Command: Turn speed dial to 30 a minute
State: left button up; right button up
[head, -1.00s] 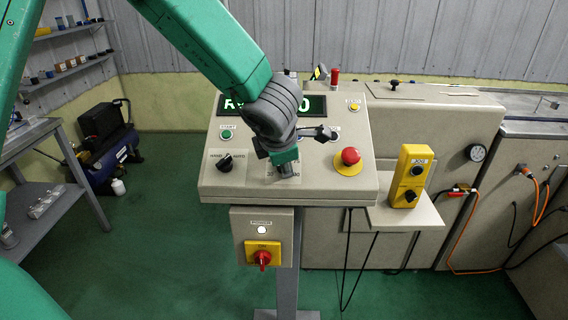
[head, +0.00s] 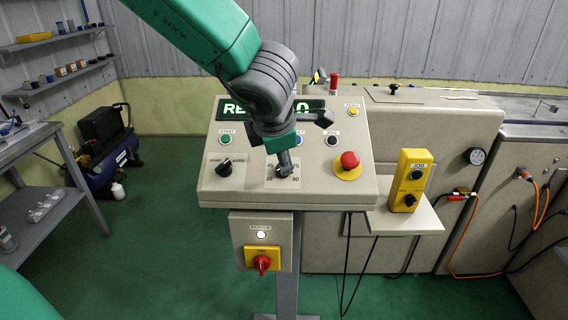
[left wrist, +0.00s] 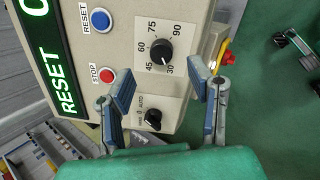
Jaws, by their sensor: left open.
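The speed dial (left wrist: 161,52) is a round black knob on the beige control panel (head: 214,190), with the numbers 30, 45, 60, 75 and 90 around it. It shows clearly in the left wrist view; I cannot tell surely which number its pointer marks. In the head view my left gripper (head: 284,160) is over the dial's plate and hides much of it. In the left wrist view my left gripper (left wrist: 162,68) is open, its fingers apart on either side below the dial, holding nothing. My right gripper is not in view.
A black hand/auto switch (head: 224,167) is left of the dial. A red emergency button (head: 349,160) is at right. Reset (left wrist: 100,20) and stop (left wrist: 106,75) buttons are close by. A green-lit display (left wrist: 50,75) reads RESET. A yellow jog box (head: 410,180) stands right of the panel.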

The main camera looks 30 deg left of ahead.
pick_arm(q)
jog(key=v, duration=0.5)
jog(key=shift+s+d+r, duration=0.1)
jog(key=shift+r, duration=0.1)
dwell(0.3)
